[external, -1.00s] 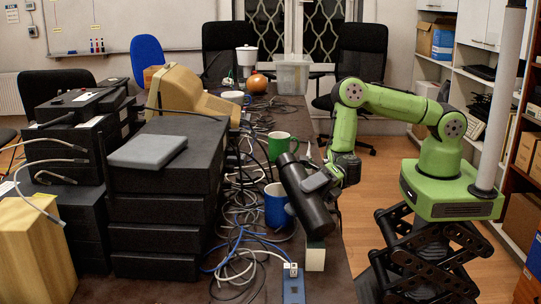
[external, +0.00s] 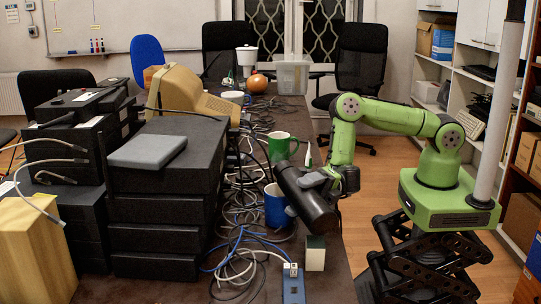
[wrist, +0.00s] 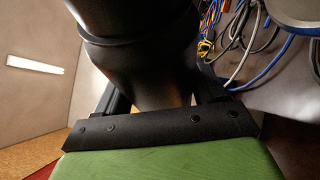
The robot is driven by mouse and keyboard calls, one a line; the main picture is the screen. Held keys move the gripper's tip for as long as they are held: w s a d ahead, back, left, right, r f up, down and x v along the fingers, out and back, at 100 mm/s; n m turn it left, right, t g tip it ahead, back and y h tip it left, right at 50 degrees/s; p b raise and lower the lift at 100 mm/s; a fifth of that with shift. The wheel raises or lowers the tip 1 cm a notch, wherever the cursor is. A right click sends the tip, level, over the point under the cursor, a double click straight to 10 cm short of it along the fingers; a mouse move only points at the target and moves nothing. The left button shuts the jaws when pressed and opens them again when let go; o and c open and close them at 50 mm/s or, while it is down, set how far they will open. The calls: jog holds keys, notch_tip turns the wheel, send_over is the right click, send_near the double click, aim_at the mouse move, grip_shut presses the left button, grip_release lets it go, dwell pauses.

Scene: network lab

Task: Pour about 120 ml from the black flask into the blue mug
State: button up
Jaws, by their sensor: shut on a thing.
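The black flask (external: 305,200) is held tilted in the external view, its upper left end near the blue mug and its lower right end toward the table's right edge. My gripper (external: 318,184) is shut on the flask's side; in the wrist view the dark flask body (wrist: 140,60) fills the space between the jaws. The blue mug (external: 276,208) stands upright on the table, partly behind the flask.
A green mug (external: 280,147) stands behind the blue mug. Tangled cables (external: 245,215) cover the table to the left, beside stacked black boxes (external: 165,210). A small pale-and-green block (external: 315,254) and a blue power strip (external: 293,286) are in front.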

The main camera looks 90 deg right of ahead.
jog(key=shift+r+m, duration=0.3)
jog(key=shift+m, duration=0.1)
jog(key=shift+s+a+r+t+p, duration=0.15)
jog(key=shift+s+a+t+p, duration=0.15)
jog(key=shift+a, duration=0.15)
dwell(0.3)
jog(key=shift+a+r+m, duration=0.1)
jog(key=shift+r+m, duration=0.25)
jog(key=shift+m, duration=0.25)
dwell(1.1)
